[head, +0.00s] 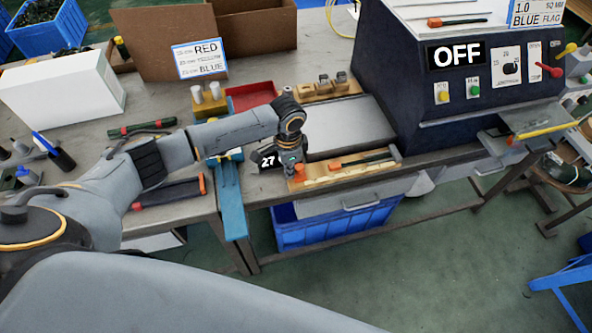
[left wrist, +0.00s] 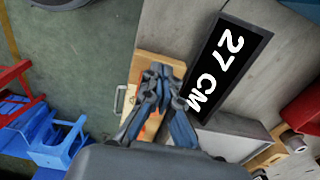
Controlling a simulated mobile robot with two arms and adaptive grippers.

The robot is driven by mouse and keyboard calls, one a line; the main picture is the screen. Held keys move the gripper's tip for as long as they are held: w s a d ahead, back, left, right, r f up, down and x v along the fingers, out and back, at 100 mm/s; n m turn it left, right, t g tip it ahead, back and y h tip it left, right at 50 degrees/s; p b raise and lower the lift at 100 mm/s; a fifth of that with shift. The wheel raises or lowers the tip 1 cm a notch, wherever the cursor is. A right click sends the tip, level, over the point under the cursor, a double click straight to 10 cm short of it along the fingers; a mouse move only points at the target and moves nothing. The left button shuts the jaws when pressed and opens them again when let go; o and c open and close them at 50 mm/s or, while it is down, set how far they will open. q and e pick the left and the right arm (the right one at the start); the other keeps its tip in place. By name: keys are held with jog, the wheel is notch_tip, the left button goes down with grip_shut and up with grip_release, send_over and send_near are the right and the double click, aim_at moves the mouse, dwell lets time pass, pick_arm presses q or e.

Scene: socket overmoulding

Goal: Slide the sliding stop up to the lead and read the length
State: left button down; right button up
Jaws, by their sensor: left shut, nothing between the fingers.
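My left gripper (head: 292,168) is shut and empty, pointing down at the left end of a pale wooden holder (head: 334,175). In the left wrist view its closed fingertips (left wrist: 158,72) are over the wooden holder (left wrist: 173,61), with an orange part (left wrist: 152,125) showing between the fingers. I cannot tell whether they touch it. A black display (head: 266,161) beside the gripper shows 27; in the left wrist view the display (left wrist: 226,68) reads 27 CM. I cannot pick out the sliding stop or the lead for certain. My right gripper is out of view.
A blue rail (head: 229,193) runs over the table's front edge, left of the gripper. The dark machine (head: 437,100) reading OFF stands at the right. A red tray (head: 252,96) and a wooden block (head: 323,88) lie behind. A blue crate (head: 340,228) is below.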

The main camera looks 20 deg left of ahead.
aim_at(303, 168)
pick_arm(q)
jog(key=shift+w+d+b, duration=0.25)
jog(key=shift+w+d, duration=0.35)
jog(key=shift+d, duration=0.25)
jog(key=shift+w+d+b, duration=0.25)
jog(key=shift+w+d, duration=0.3)
jog(key=shift+d, duration=0.25)
jog(key=shift+w+d+b, duration=0.35)
jog(key=shift+w+d, duration=0.2)
jog(key=shift+d, duration=0.2)
jog(key=shift+w+d+b, duration=0.3)
jog(key=shift+w+d, duration=0.2)
jog(key=shift+d, duration=0.2)
jog(key=shift+r, duration=0.1)
jog(key=shift+s+a+p, duration=0.15)
jog(key=shift+a+p, duration=0.1)
jog(key=shift+p, duration=0.25)
jog(key=shift+s+a+p, duration=0.3)
jog(key=shift+a+p, duration=0.1)
jog(key=shift+p, duration=0.05)
notch_tip(303, 168, up, 7)
jog(key=p, duration=0.7)
jog(key=shift+p, duration=0.3)
